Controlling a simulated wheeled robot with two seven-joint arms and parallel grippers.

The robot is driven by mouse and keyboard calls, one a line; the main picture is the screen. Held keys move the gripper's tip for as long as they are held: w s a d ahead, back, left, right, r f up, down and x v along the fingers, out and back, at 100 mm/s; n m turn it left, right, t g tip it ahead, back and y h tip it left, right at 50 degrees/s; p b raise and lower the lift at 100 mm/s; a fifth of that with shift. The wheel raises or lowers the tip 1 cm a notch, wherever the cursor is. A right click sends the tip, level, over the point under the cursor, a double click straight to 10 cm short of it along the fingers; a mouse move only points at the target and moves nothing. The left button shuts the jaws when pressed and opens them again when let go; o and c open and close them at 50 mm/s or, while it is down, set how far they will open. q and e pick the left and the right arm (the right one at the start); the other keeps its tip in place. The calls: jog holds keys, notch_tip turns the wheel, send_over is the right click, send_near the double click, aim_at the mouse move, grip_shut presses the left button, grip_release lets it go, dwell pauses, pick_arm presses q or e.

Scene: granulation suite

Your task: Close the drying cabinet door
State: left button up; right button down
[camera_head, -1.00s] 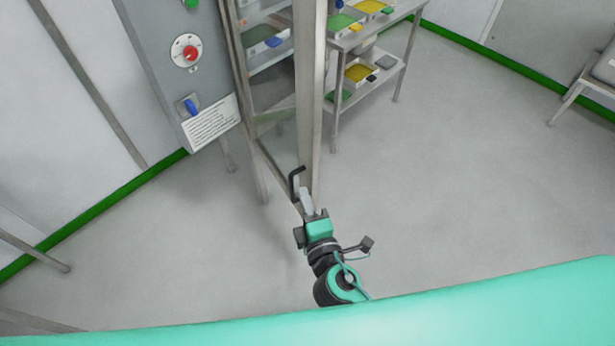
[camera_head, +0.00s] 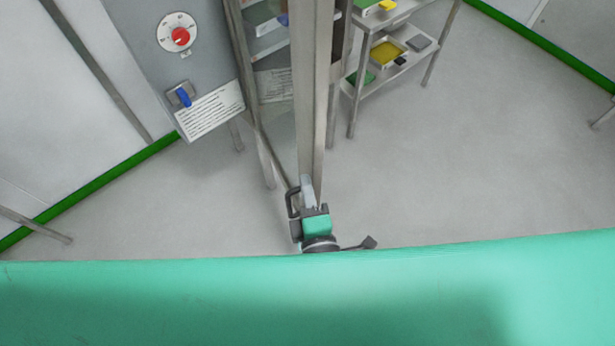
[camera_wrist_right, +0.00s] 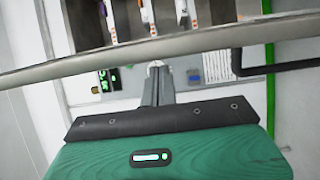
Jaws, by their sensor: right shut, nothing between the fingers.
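The drying cabinet door (camera_head: 309,110) is a tall metal-framed glass door. It stands open and is seen nearly edge-on in the head view. Its black handle (camera_head: 291,203) is near the lower end, just left of my right gripper (camera_head: 307,183). In the right wrist view the door frame (camera_wrist_right: 120,61) crosses the picture, and the handle (camera_wrist_right: 270,69) is at the right, apart from the fingers. My right gripper (camera_wrist_right: 158,72) is shut and empty, its tips close to the frame; contact cannot be told. Shelves (camera_head: 272,42) show behind the glass. My left gripper is out of view.
A grey control panel (camera_head: 209,62) with a red knob (camera_head: 180,37) and blue switch (camera_head: 184,96) stands left of the door. A metal rack (camera_head: 366,92) with trays stands behind it to the right. The floor (camera_head: 460,160) at right is clear.

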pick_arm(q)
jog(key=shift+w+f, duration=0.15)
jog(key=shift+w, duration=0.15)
